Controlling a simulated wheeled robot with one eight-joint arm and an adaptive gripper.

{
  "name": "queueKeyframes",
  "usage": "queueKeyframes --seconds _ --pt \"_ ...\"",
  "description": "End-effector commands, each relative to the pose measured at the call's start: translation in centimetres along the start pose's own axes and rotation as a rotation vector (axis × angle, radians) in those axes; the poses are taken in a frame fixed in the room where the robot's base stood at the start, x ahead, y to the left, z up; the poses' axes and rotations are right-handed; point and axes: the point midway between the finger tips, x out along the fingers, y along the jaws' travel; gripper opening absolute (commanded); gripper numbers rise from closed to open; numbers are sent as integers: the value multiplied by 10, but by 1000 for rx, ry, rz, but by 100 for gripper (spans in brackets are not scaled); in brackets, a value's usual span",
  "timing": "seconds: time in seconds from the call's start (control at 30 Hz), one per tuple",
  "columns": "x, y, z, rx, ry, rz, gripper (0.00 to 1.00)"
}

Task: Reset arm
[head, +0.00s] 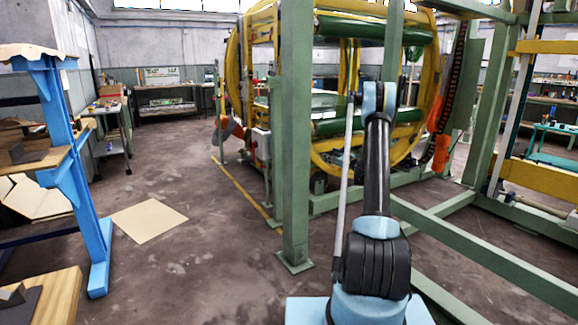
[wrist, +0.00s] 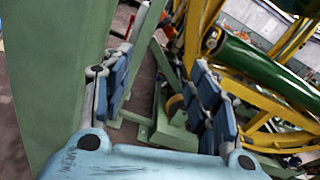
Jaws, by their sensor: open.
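My gripper (wrist: 158,92) shows in the wrist view, with its two blue-padded fingers spread wide apart. It is open, and nothing is between the fingers. A green post (wrist: 60,70) stands close on the left of the gripper. In the head view my arm rises from the bottom centre, upright, with its upper end in front of the ring inverter. The gripper itself cannot be made out in the head view.
The ring inverter (head: 237,85) has yellow rings and green rollers behind my arm. A green post (head: 296,150) stands just left of the arm, and green floor beams (head: 480,255) lie to the right. A blue-framed rack (head: 97,240) is at left. Floor between rack and post is mostly clear.

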Motion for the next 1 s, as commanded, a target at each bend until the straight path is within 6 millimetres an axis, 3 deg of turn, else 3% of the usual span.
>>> queueKeyframes --seconds 0.27,0.47,0.7,1.0 --pt "-8 20 33 -113 40 47 55" --pt "-22 47 70 -253 86 110 55" --pt "-52 89 115 -463 152 212 55" --pt "-102 146 158 -716 222 353 55"
